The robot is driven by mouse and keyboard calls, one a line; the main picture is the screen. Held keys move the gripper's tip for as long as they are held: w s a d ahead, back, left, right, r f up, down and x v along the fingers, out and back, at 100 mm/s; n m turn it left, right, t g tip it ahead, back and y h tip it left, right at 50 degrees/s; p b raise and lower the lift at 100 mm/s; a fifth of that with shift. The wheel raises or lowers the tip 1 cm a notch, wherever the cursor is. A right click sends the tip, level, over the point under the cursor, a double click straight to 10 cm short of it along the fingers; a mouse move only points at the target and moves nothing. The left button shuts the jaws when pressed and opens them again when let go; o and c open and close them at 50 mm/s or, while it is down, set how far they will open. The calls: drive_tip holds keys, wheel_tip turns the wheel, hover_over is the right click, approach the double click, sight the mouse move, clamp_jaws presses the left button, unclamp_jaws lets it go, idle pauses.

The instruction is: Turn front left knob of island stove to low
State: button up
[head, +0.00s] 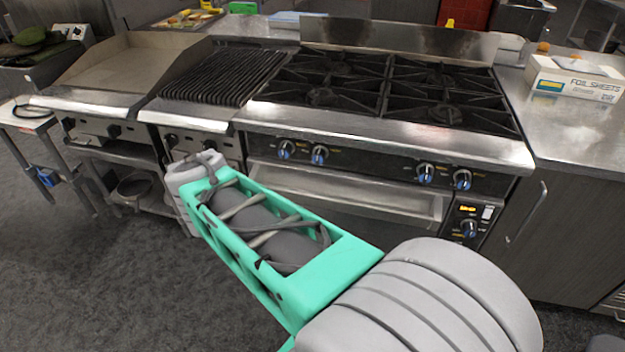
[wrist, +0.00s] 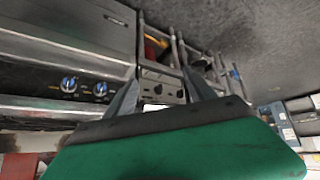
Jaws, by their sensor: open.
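The island stove (head: 390,135) has several blue-faced knobs along its front panel. At the panel's left end are a left knob (head: 286,150) and one beside it (head: 319,155); their exact settings are too small to read. In the wrist view, turned upside down, the same pair shows left of my gripper (wrist: 160,74): the left knob (wrist: 100,89) is nearer the fingers and the other knob (wrist: 69,84) farther. My gripper is open, with nothing between its fingers, and apart from the knobs. Its fingers cannot be made out in the head view, where my arm reaches toward the grill front.
A grill (head: 225,75) and a flat griddle (head: 130,68) stand left of the stove. A foil sheets box (head: 574,80) sits on the right counter. Open floor (head: 90,280) lies at lower left.

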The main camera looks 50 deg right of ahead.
drive_tip(key=w+d+f+m+t+h+b, duration=0.1)
drive_tip(key=w+d+f+m+h+b, duration=0.25)
drive_tip(key=d+f+b, duration=0.85)
drive_tip(key=m+h+b, duration=0.3)
drive_tip(key=h+b, duration=0.6)
drive_tip(key=b, duration=0.2)
approach(318, 162)
drive_tip(key=w+d, duration=0.2)
drive_tip(key=d, duration=0.1)
drive_tip(key=shift+g+h, duration=0.25)
drive_tip(key=shift+g, duration=0.25)
drive_tip(key=b+x, duration=0.1)
drive_tip(key=x, duration=0.6)
drive_tip(key=shift+d+f, duration=0.1)
drive_tip(key=shift+w+d, duration=0.2)
drive_tip(key=shift+d, duration=0.15)
drive_tip(key=c, duration=1.4)
